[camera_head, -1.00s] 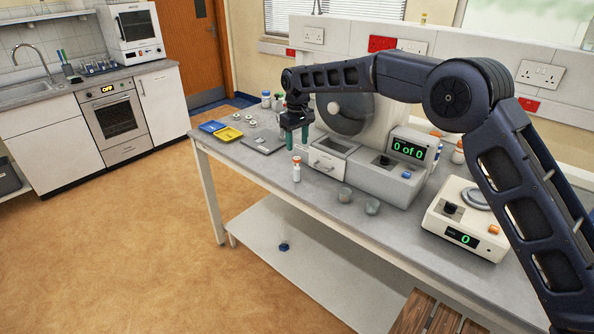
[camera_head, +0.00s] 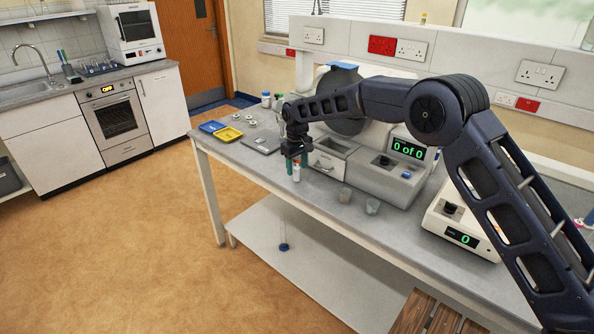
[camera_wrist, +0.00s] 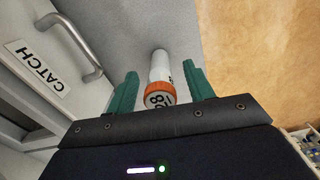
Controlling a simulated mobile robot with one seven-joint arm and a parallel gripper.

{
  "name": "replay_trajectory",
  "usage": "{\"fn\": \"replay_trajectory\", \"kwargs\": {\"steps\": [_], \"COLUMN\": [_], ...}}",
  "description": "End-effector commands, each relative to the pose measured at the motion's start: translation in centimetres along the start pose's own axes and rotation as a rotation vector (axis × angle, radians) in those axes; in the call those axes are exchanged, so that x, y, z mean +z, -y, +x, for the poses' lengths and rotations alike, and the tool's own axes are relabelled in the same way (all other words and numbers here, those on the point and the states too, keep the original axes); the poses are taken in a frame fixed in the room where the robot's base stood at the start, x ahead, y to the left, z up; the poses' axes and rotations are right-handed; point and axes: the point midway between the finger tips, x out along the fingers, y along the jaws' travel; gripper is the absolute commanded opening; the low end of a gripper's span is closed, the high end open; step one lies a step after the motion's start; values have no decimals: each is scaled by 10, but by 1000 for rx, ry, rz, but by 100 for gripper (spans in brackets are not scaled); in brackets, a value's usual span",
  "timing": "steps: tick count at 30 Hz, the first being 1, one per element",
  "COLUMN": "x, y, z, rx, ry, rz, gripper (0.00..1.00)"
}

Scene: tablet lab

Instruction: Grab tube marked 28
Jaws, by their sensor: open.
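A white tube with an orange cap (camera_wrist: 160,92) stands on the bench top in the wrist view. Dark characters show on its cap, including what looks like an 8; the full number is hard to read. In the head view the tube (camera_head: 297,173) stands near the bench's front edge, its upper part hidden by my gripper (camera_head: 294,162). My gripper is open. In the wrist view its two green fingers (camera_wrist: 160,82) are on either side of the tube, with a gap to each.
A drawer with a metal handle (camera_wrist: 84,48) and a CATCH label (camera_wrist: 34,62) is close beside my gripper. Blue (camera_head: 212,127) and yellow (camera_head: 229,134) trays lie to the left.

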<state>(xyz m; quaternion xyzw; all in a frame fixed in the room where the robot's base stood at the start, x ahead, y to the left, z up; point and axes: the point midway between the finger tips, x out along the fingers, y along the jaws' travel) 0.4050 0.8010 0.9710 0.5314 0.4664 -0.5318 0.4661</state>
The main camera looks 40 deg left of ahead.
Motion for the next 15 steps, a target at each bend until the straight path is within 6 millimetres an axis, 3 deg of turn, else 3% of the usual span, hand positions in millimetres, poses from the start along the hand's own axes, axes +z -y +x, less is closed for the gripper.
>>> {"fn": "replay_trajectory", "kwargs": {"steps": [9, 15], "x": [0, 0], "y": [0, 0], "z": [9, 9], "rx": [0, 0], "ry": [0, 0], "rz": [0, 0], "gripper": [52, 13]}}
